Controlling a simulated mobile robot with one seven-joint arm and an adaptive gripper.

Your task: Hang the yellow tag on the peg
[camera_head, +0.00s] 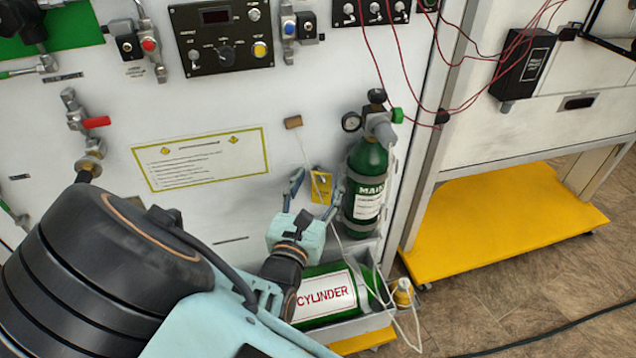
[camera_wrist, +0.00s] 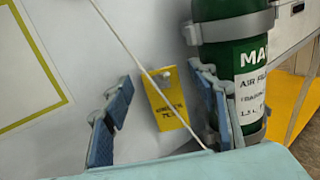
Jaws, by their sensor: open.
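The yellow tag (camera_head: 322,188) is upright against the white panel, beside the standing green cylinder. In the wrist view the tag (camera_wrist: 172,104) shows dark print and a small pale piece at its top edge. A short brown peg (camera_head: 293,122) sticks out of the panel above and left of the tag; it is not visible in the wrist view. A thin white cord (camera_wrist: 135,52) runs from near the peg down past the tag; I cannot tell how they join. My gripper (camera_head: 317,182) is open, its fingers on either side of the tag without visible contact.
The standing green cylinder (camera_head: 366,172) is close to the right finger. Another green cylinder (camera_head: 330,297) lies below my gripper in a pale tray. Loose cord hangs at the lower right. A yellow-bordered sign (camera_head: 200,158) is on the panel at left.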

